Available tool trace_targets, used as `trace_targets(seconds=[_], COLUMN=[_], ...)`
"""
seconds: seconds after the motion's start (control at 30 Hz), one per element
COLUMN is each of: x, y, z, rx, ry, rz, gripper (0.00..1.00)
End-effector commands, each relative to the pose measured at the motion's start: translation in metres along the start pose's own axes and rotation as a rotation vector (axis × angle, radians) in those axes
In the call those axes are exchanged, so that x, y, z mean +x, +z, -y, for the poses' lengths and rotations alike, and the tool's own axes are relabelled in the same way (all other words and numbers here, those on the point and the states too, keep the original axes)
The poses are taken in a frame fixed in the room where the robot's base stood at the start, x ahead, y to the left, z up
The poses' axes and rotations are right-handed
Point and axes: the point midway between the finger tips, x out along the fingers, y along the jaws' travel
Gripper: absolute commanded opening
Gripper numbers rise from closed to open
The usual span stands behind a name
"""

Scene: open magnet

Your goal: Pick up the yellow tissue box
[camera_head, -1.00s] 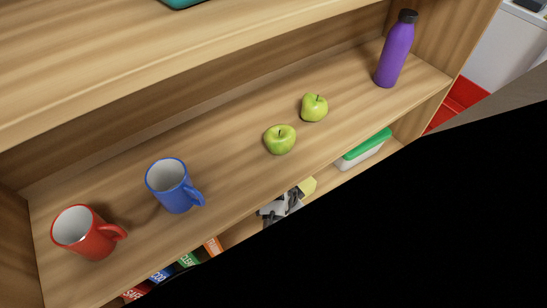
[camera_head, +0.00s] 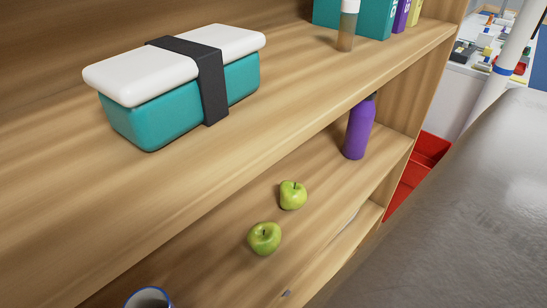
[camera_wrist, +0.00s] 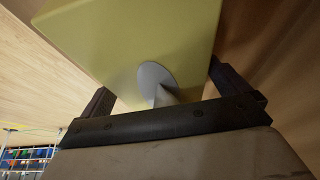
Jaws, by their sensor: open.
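The yellow tissue box (camera_wrist: 120,32) fills the top middle of the wrist view, seen close up. A grey-white tissue (camera_wrist: 154,80) sticks out of its oval opening toward my gripper. My gripper (camera_wrist: 164,90) is open, with one dark finger at the left of the box and one at the right. The right finger overlaps the box's edge in the picture; I cannot tell whether either finger touches it. The box and gripper do not show in the head view.
A wooden board (camera_wrist: 45,75) lies left of the box in the wrist view.

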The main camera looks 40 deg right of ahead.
Motion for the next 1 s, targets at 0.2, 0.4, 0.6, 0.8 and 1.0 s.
trace_targets(seconds=[0.2, 0.4, 0.6, 0.8, 1.0], x=[0.017, 0.018, 0.017, 0.017, 0.017], y=[-0.001, -0.001, -0.001, -0.001, -0.001], z=[0.000, 0.000, 0.001, 0.001, 0.001], rx=[0.001, 0.001, 0.001, 0.001, 0.001], ry=[-0.001, -0.001, -0.001, -0.001, -0.002], rz=[-0.001, -0.001, -0.001, -0.002, -0.002], gripper=[1.00, 1.00, 0.74, 0.51, 0.51])
